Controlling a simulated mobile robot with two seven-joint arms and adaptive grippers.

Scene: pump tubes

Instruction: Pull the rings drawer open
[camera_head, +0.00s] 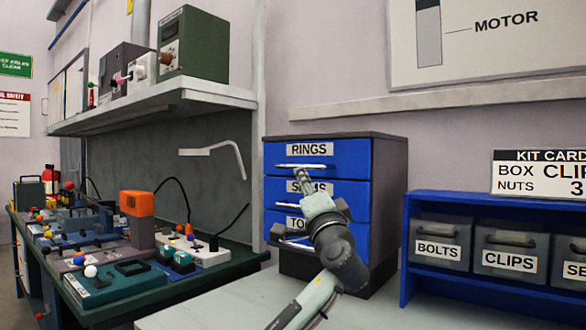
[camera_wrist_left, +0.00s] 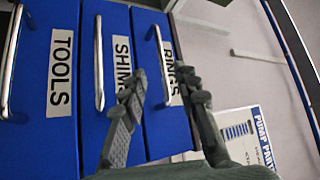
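The rings drawer (camera_head: 345,154) is the top blue drawer of a dark cabinet and looks shut, flush with the drawers below. Its silver handle (camera_head: 300,166) runs under the RINGS label. My left gripper (camera_head: 303,181) is in front of the cabinet, just below that handle in the head view. In the left wrist view the gripper's fingers (camera_wrist_left: 162,78) are spread open, and the rings handle (camera_wrist_left: 160,62) shows between the two fingertips. I cannot tell whether the fingers touch it. My arm partly hides the lower drawers. My right gripper is out of view.
The shims drawer (camera_wrist_left: 92,60) and tools drawer (camera_wrist_left: 45,125) sit below the rings drawer. A blue rack with labelled bins (camera_head: 436,242) stands to the right. A cluttered green bench (camera_head: 120,305) is at the left. The pale tabletop (camera_head: 220,310) before the cabinet is clear.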

